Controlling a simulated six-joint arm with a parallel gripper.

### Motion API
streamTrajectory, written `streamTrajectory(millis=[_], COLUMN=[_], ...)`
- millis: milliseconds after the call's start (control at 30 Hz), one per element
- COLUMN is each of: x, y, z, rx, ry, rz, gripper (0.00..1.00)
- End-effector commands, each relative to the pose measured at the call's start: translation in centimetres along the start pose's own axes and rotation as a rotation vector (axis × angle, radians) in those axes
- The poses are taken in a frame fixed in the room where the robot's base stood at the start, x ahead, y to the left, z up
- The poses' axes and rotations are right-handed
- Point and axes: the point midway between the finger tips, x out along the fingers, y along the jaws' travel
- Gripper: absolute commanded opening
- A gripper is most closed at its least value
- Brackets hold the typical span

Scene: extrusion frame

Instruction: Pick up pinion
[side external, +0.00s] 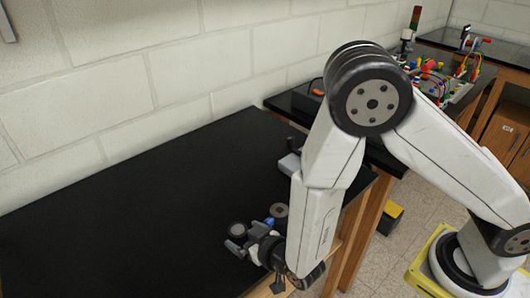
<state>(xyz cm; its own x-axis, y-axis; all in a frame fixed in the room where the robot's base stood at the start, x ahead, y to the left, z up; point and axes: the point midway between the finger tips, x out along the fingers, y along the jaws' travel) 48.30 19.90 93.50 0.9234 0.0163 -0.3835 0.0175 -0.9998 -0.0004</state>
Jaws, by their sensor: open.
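My gripper (243,243) is low over the black table, close to its front right edge, and its jaws are open. Two small grey round shapes show by my wrist: one grey disc (279,210) above it and another (237,229) at the gripper's end. A small blue shape (269,221) lies between them. These are too small to tell which are loose parts and which belong to my gripper. I cannot single out the pinion with certainty. My forearm and wrist hide part of the table beside the gripper.
A grey block (290,163) stands near the table's right end, partly behind my forearm. The black table (130,215) is bare on the left. A white brick wall (110,90) runs behind it. Another bench with colourful parts (435,80) stands at the back right.

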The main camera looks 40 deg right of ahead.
Motion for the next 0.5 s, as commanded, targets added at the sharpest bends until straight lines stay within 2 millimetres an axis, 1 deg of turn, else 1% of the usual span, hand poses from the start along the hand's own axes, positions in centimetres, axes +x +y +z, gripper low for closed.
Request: streamTrajectory(millis=[33,167,500], x=[0.53,1.23,1.31], y=[0.07,0.06,0.03], z=[-0.01,0.0,-0.02], rx=[0.0,-0.001,-0.001], ry=[0.0,0.0,0.0], rz=[0.002,0.0,-0.001], gripper=[1.0,1.0,1.0])
